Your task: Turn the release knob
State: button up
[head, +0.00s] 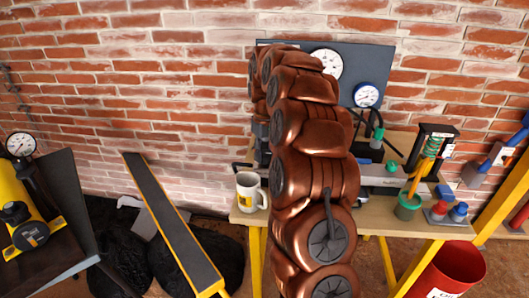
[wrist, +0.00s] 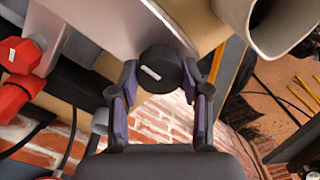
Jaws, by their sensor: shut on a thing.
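In the wrist view, a round black knob (wrist: 154,64) with a short white mark sits at the edge of a light grey metal body (wrist: 105,28). My gripper (wrist: 159,78) has one purple-padded finger on each side of the knob and is shut on it. No label that names the knob is readable. In the head view, my copper arm covers the middle of the bench, and my gripper and the knob are hidden behind it.
A wooden bench (head: 398,225) on yellow legs carries a white mug (head: 248,191), a green-spring device (head: 431,147) and red and blue fittings (head: 447,213). A gauge panel (head: 381,65) stands behind. Red fittings (wrist: 17,93) show left in the wrist view. A red bucket (head: 452,271) stands below.

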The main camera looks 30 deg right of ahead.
aim_at(264, 153)
jog(key=shift+w+r, duration=0.1)
jog(key=o, duration=1.1)
jog(key=shift+o, duration=0.2)
notch_tip(264, 153, up, 12)
jog(key=shift+a, duration=0.1)
dwell(0.6)
